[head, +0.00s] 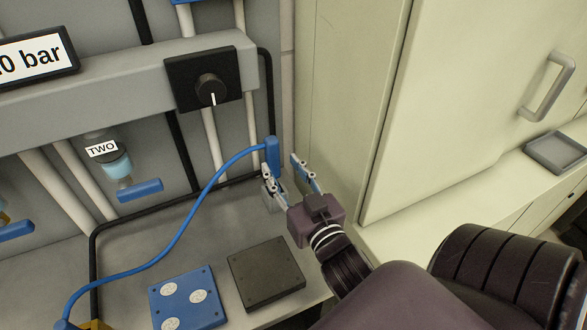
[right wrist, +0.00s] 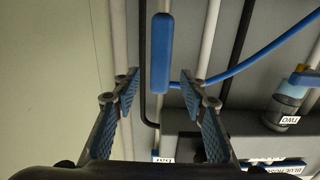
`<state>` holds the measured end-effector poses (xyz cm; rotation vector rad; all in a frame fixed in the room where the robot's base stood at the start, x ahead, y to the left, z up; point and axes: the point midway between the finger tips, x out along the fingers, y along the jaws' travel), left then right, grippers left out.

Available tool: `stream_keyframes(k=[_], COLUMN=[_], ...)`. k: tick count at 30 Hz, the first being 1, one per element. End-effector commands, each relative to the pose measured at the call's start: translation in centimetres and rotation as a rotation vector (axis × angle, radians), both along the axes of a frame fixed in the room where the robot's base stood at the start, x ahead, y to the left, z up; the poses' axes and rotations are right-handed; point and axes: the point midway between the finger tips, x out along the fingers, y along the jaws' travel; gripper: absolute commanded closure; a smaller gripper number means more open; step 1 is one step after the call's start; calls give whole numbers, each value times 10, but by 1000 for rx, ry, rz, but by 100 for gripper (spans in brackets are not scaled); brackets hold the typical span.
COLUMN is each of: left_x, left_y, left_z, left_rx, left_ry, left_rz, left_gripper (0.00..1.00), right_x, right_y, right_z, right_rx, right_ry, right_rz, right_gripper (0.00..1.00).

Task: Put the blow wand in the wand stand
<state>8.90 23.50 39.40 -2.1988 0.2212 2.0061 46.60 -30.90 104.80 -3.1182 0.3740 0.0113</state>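The blow wand (head: 272,156) is a blue upright piece with a blue hose joined near its upper end. It stands at the back right of the bench, just beyond my right gripper (head: 285,172). In the right wrist view the wand (right wrist: 161,50) shows in the gap between the spread fingers, past their tips, and no finger touches it there. My right gripper is open and empty. A small grey block (head: 272,204), perhaps the wand stand, is partly hidden by the fingers. I cannot tell whether the wand's lower end sits in it. My left gripper is out of view.
The blue hose (head: 180,232) arches over the bench from the lower left. A blue plate with white discs (head: 208,300) and a dark square block (head: 267,275) lie in front. A pale cabinet (head: 460,110) stands close on the right. A dial box (head: 205,78) hangs above.

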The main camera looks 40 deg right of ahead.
Motion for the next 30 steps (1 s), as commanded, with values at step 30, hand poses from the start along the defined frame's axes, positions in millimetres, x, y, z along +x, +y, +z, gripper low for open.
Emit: stream_keyframes(k=[30], left_x=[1], left_y=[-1], left_z=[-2], left_rx=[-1], left_ry=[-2], left_rz=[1], left_gripper=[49], right_x=[-55], right_y=[13], right_z=[1], right_rx=[-1], right_ry=[-1], right_rz=[0], right_gripper=[60])
